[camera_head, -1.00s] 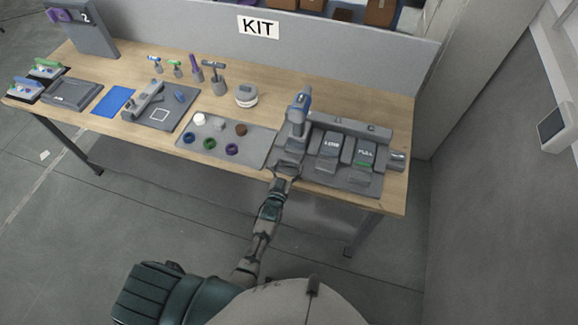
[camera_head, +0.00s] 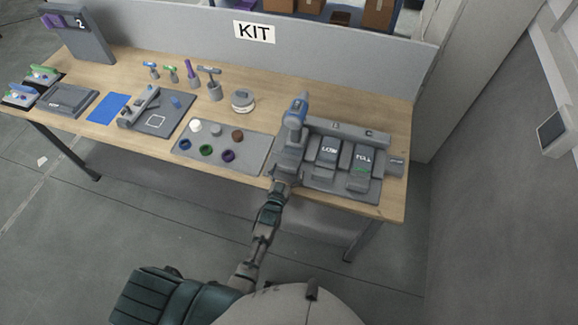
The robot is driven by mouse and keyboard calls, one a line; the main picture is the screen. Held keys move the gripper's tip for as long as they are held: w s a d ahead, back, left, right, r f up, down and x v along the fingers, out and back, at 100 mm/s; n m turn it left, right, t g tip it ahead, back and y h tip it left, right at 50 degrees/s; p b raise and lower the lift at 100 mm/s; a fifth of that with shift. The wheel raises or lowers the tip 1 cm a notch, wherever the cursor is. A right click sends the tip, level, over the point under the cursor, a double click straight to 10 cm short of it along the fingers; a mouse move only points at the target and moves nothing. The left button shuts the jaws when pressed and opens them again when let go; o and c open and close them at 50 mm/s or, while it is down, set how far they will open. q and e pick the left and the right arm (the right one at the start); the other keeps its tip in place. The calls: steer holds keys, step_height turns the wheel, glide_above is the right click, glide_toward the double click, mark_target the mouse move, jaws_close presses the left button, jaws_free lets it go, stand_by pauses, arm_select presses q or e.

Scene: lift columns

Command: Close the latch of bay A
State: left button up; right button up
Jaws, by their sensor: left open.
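The grey bay unit (camera_head: 345,187) stands at the right end of the table. Letters B and C show on its back rail; the bay A letter does not show. The left end of the unit, where bay A would be, is largely covered by my left arm and gripper. My left gripper (camera_head: 288,157) is over that left end and is open. A blue and grey upright part (camera_head: 297,110) stands just beyond it; I cannot tell whether they touch. The bay A latch cannot be made out. My right gripper is not in view.
A grey tray (camera_head: 254,152) with several rings and caps lies left of the unit. Further left are a round grey-white object (camera_head: 243,100), standing tools, a grey board (camera_head: 178,122) and a blue mat (camera_head: 109,108). A grey partition (camera_head: 330,38) closes the table's back.

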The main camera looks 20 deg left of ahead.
arm_select(q)
steer(key=s, duration=1)
steer(key=shift+a, duration=0.4)
steer(key=shift+s+d, duration=0.1)
steer(key=s+f+m+g+h+b, duration=0.1)
steer(key=s+f+g, duration=0.55)
steer(key=f, duration=0.85)
steer(key=s+f+g, duration=0.3)
steer(key=s+f, duration=0.6)
steer(key=f, duration=0.7)
steer(key=s+a+f+g, duration=0.2)
steer(key=s+f, duration=0.2)
steer(key=s, duration=0.5)
steer(key=s+a+f+g+y, duration=0.1)
steer(key=s+a+f+g, duration=0.2)
steer(key=s, duration=0.6)
steer(key=s+a+f+m+g+b, duration=0.1)
steer(key=s+a+f+g, duration=0.1)
steer(key=s+f, duration=0.5)
steer(key=shift+s+a+f+y, duration=0.15)
steer(key=shift+s+a+y, duration=0.3)
steer(key=shift+s, duration=0.75)
